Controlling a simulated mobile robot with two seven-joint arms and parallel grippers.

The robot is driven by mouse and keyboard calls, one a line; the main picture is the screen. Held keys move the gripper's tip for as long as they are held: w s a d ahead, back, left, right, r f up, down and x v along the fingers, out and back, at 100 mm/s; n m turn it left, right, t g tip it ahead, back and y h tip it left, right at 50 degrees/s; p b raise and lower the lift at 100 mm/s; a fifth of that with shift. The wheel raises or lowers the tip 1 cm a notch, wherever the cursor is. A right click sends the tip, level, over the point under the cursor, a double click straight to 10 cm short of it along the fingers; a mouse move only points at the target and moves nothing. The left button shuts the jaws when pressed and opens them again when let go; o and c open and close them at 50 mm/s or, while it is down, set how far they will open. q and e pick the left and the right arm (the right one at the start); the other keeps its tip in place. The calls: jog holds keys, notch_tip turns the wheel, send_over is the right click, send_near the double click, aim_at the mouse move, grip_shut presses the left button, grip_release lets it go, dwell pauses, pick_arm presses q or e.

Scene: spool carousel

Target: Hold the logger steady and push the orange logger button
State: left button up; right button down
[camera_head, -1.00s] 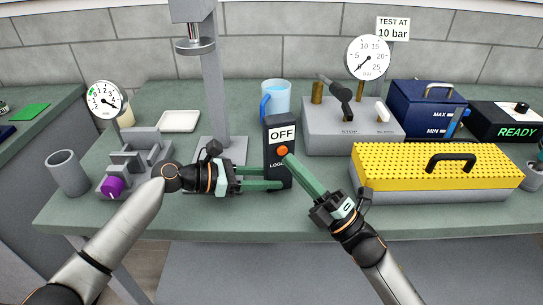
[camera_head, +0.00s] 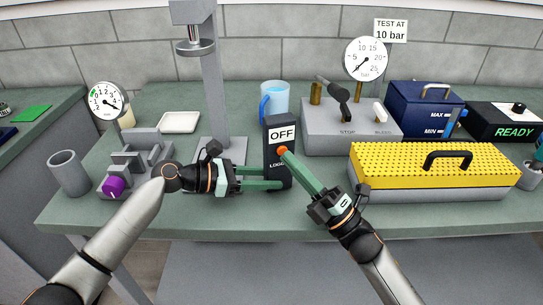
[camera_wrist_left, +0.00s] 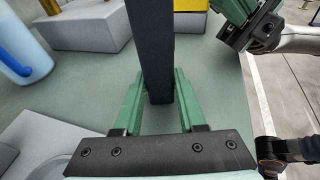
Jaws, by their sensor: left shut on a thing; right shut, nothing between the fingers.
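The logger (camera_head: 281,127) is an upright dark box on the bench with a white display reading OFF. Its orange button (camera_head: 282,150) is on the front face, below the display. My left gripper (camera_head: 278,178) is shut on the lower part of the logger from the left. In the left wrist view the logger (camera_wrist_left: 152,45) stands between the green fingers (camera_wrist_left: 155,98). My right gripper (camera_head: 289,157) is shut and empty. Its fingertips are at the button and partly cover it; I cannot tell whether they touch.
A blue mug (camera_head: 275,97) stands behind the logger. A grey valve block (camera_head: 355,135) and a yellow-lidded case (camera_head: 420,165) are to the right. A grey press column (camera_head: 213,85) and a fixture with a purple knob (camera_head: 113,187) are to the left.

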jog(key=shift+w+a+r, duration=0.2)
jog(key=shift+w+r, duration=0.05)
jog(key=shift+w, duration=0.1)
dwell(0.8)
jog(key=shift+f, duration=0.2)
jog(key=shift+s+f, duration=0.15)
jog(key=shift+f, duration=0.3)
jog(key=shift+d, duration=0.1)
jog(key=shift+s+d+f, duration=0.15)
jog(key=shift+s+f, duration=0.5)
jog(key=shift+s+d+r, duration=0.1)
jog(key=shift+s+d, duration=0.25)
jog(key=shift+s, duration=0.5)
jog(key=shift+s+d+r, duration=0.1)
jog(key=shift+s+d, duration=0.25)
jog(key=shift+s, duration=0.45)
dwell(0.5)
